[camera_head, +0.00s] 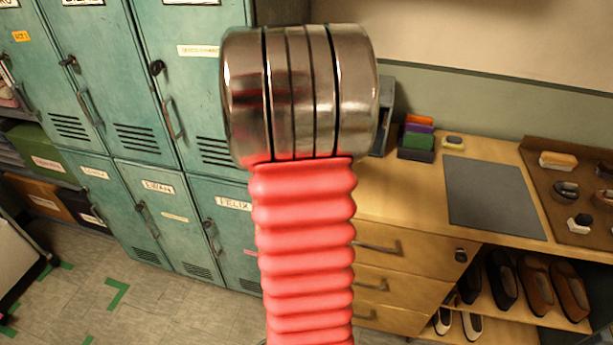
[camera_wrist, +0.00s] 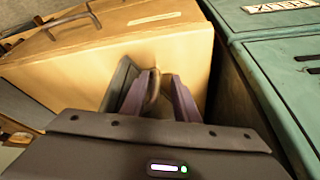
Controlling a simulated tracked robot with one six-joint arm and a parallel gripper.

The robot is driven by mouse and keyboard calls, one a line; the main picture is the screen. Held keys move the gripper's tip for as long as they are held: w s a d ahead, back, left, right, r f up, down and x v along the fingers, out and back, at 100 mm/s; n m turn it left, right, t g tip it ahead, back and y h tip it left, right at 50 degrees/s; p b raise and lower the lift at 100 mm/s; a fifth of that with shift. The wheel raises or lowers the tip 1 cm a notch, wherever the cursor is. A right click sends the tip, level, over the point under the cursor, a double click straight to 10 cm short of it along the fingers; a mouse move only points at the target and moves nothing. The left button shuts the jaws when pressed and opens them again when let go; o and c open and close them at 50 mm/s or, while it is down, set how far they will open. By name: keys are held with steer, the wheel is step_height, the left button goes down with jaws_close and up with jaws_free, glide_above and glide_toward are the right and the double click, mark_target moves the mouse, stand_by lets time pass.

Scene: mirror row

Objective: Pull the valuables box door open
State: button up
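The fingers are apart. In the head view, my arm hides this area and my gripper.
Green lockers (camera_head: 140,120) stand on the left. A wooden counter (camera_head: 400,205) with drawers (camera_head: 385,285) is on the right, a shoe shelf (camera_head: 520,300) beside it. Another bar handle (camera_wrist: 72,24) shows in the wrist view. Floor (camera_head: 150,315) is clear at lower left.

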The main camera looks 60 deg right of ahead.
steer(key=v, duration=1.3)
steer(key=shift+r, duration=0.3)
steer(key=shift+a, duration=0.1)
steer(key=shift+c, duration=0.4)
steer(key=shift+w+a, duration=0.15)
steer(key=shift+c, duration=0.8)
steer(key=w+a+n, duration=0.1)
steer(key=a, duration=0.2)
steer(key=w+a+r+n+t, duration=0.1)
steer(key=w+a+n, duration=0.1)
steer(key=a, duration=0.2)
steer(key=w+a+r+n+t, duration=0.1)
steer(key=a, duration=0.3)
steer(key=shift+w+a+n, duration=0.15)
steer(key=shift+w+n, duration=0.2)
steer(key=shift+n, duration=0.05)
jaws_close()
steer(key=s+a+n+t+y, duration=0.1)
steer(key=a+n, duration=0.6)
steer(key=a, duration=0.7)
steer(key=s+a+n+t+y, duration=0.2)
steer(key=a+n, duration=0.5)
steer(key=a, duration=0.8)
steer(key=shift+s+a+f+t+y, duration=0.25)
steer(key=shift+f+t+y, duration=0.25)
steer(key=shift+y, duration=0.3)
